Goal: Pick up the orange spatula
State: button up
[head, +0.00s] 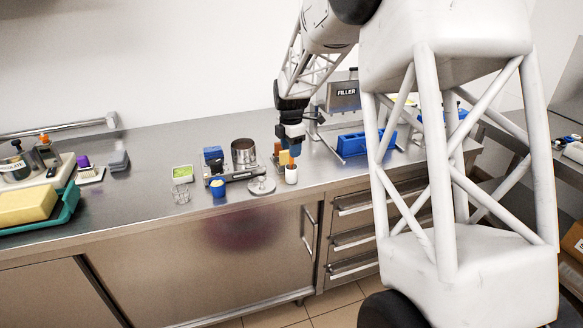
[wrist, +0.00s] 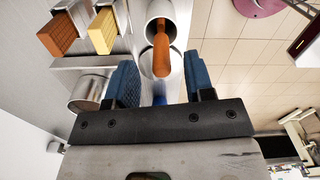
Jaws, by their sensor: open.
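The orange spatula's handle (wrist: 161,55) shows in the wrist view. It sticks out of a round white cup (wrist: 160,12) towards my camera, and its lower part is hidden inside the cup. My gripper (wrist: 160,72) is open, with one blue finger on each side of the handle's line; I cannot tell if either touches it. In the head view my gripper (head: 293,150) points down just above the white cup (head: 291,175) near the counter's front edge. The spatula itself is hard to make out there.
A steel pot (head: 243,152), a blue cup (head: 218,188) and a blue rack (head: 352,145) stand on the steel counter (head: 150,170).

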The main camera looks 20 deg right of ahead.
aim_at(291, 163)
jog(key=shift+s+d+f, duration=0.1)
jog(key=shift+f, duration=1.65)
grip_shut()
